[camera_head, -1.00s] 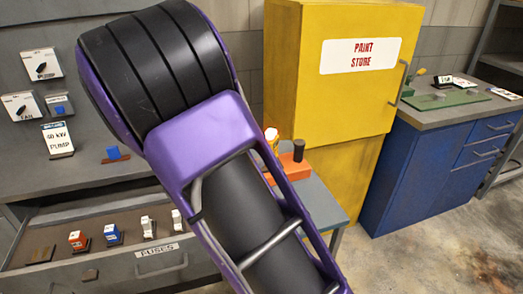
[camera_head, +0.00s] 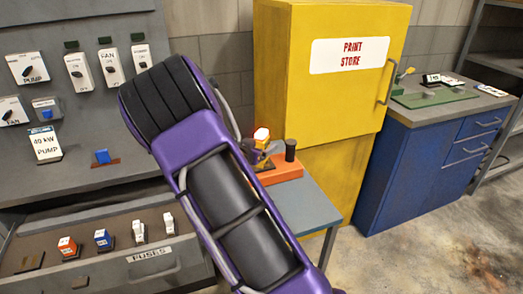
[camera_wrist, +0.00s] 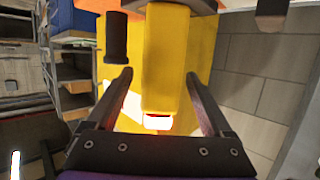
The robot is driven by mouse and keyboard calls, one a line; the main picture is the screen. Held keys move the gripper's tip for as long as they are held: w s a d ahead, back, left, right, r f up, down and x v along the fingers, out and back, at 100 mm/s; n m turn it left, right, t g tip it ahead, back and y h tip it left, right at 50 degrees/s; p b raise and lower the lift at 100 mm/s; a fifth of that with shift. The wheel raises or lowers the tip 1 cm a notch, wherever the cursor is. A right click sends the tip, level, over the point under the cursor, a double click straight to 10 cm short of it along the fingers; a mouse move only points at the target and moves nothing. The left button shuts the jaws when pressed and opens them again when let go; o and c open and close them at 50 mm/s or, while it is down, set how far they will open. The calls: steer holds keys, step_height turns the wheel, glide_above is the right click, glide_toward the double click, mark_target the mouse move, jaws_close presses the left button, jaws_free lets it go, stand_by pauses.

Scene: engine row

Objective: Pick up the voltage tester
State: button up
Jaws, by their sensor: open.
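The voltage tester appears to be the upright yellow tool with a pale, orange-edged top (camera_head: 262,136). It stands on an orange block on the small grey side table. In the wrist view the yellow body (camera_wrist: 166,50) lies between the two fingers, with its white and red end (camera_wrist: 158,122) towards my palm. My gripper (camera_wrist: 158,75) is open, with a finger on each side of the tester and visible gaps. In the head view my purple and black arm hides most of the gripper.
The orange block (camera_head: 284,170) also carries a black cylinder (camera_head: 290,150) close beside the tester. A yellow paint cabinet (camera_head: 335,90) stands behind. The open fuse drawer (camera_head: 110,265) and switch panel are on the left; a blue bench (camera_head: 430,150) is on the right.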

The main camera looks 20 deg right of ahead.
steer(key=x, duration=0.3)
steer(key=shift+w+d+f, duration=0.15)
steer(key=shift+w+d, duration=0.1)
steer(key=shift+w, duration=0.05)
jaws_close()
